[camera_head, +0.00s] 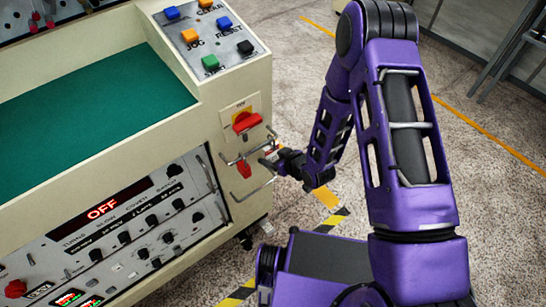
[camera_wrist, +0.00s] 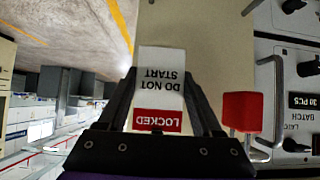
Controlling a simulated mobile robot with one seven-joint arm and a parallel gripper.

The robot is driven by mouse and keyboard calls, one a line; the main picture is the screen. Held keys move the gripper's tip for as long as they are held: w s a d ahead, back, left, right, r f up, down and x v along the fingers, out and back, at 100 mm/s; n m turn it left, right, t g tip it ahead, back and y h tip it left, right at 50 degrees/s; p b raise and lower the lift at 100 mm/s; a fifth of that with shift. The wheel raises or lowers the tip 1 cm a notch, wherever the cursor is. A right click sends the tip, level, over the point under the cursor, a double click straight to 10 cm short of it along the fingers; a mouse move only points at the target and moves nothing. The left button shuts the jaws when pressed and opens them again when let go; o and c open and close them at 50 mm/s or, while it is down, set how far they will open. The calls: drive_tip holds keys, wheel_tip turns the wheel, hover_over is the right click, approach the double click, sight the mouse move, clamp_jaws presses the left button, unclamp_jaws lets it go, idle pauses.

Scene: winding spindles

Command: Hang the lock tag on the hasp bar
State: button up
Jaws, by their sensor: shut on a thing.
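My gripper (camera_head: 268,161) is beside the front of the cream machine, just right of the hasp bar (camera_head: 236,160). In the wrist view my gripper (camera_wrist: 160,90) is shut on the lock tag (camera_wrist: 160,85). The tag is a flat white card with a red band, reading LOCKED and DO NOT START upside down. In the head view I cannot make the tag out. A red block (camera_head: 244,169), like a padlock, hangs below the bar. A red block also shows right of my gripper in the wrist view (camera_wrist: 242,112). Contact between tag and bar cannot be told.
A red rotary switch (camera_head: 246,122) on a yellow plate sits just above the bar. A metal handle (camera_head: 248,193) sticks out below. The control panel (camera_head: 120,235) reads OFF. Buttons (camera_head: 208,38) are on top. Open floor (camera_head: 290,90) lies right of the machine.

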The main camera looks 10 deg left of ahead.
drive_tip(key=shift+f, duration=0.1)
drive_tip(key=o, duration=1.3)
drive_tip(key=shift+p+v, duration=2.15)
drive_tip(key=shift+v, duration=6.6)
drive_tip(key=shift+a, duration=0.1)
